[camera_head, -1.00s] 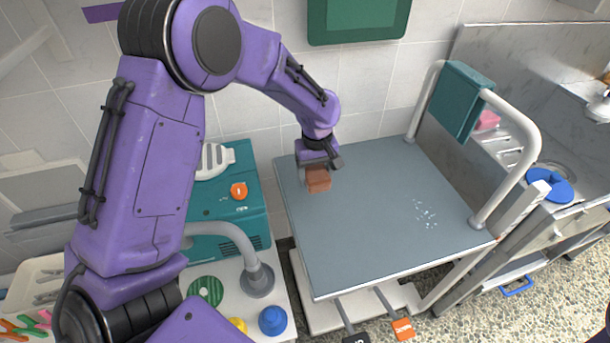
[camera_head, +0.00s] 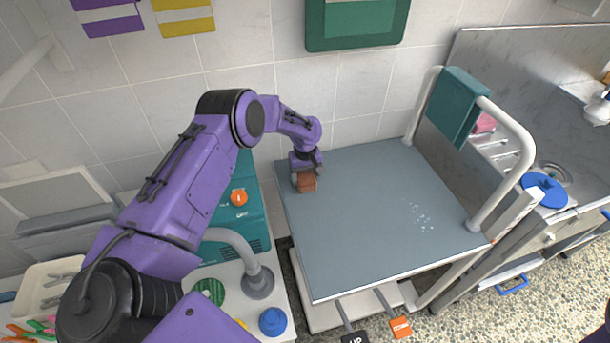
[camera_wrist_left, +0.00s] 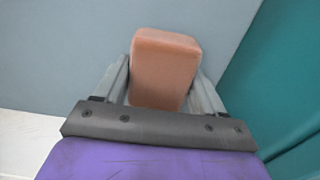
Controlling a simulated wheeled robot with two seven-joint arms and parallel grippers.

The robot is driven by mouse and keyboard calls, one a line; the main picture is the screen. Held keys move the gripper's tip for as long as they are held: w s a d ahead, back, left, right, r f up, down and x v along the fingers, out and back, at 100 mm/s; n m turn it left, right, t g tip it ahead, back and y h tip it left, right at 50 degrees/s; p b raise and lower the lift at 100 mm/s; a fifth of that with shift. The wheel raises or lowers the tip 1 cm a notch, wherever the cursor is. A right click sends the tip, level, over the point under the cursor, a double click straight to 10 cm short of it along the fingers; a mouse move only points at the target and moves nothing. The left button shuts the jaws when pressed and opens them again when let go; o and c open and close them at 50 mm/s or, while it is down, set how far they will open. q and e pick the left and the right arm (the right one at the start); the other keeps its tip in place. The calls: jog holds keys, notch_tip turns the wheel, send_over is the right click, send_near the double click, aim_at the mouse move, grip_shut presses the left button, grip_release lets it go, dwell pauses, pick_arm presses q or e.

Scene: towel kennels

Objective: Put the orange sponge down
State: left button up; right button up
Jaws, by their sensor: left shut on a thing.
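The orange sponge (camera_head: 307,182) is a brownish-orange block at the back left corner of the grey table top (camera_head: 370,230). My left gripper (camera_head: 304,176) is shut on it. In the left wrist view the sponge (camera_wrist_left: 164,68) sits between the two grey fingers, with the grey table surface (camera_wrist_left: 60,50) behind it. The sponge is at or just above the table top; I cannot tell whether it touches. My right gripper is not in view.
White specks (camera_head: 422,218) lie on the table top. A teal machine with an orange knob (camera_head: 239,198) stands left of the table. The middle of the table is clear.

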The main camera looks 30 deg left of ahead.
aim_at(305, 176)
pick_arm(q)
jog(key=shift+s, duration=0.1)
jog(key=o, duration=0.9)
jog(key=shift+f, duration=0.2)
jog(key=shift+o, duration=0.2)
jog(key=shift+r, duration=0.1)
jog(key=shift+r, duration=0.3)
notch_tip(305, 176, up, 12)
jog(key=b, duration=0.2)
jog(key=shift+f, duration=0.15)
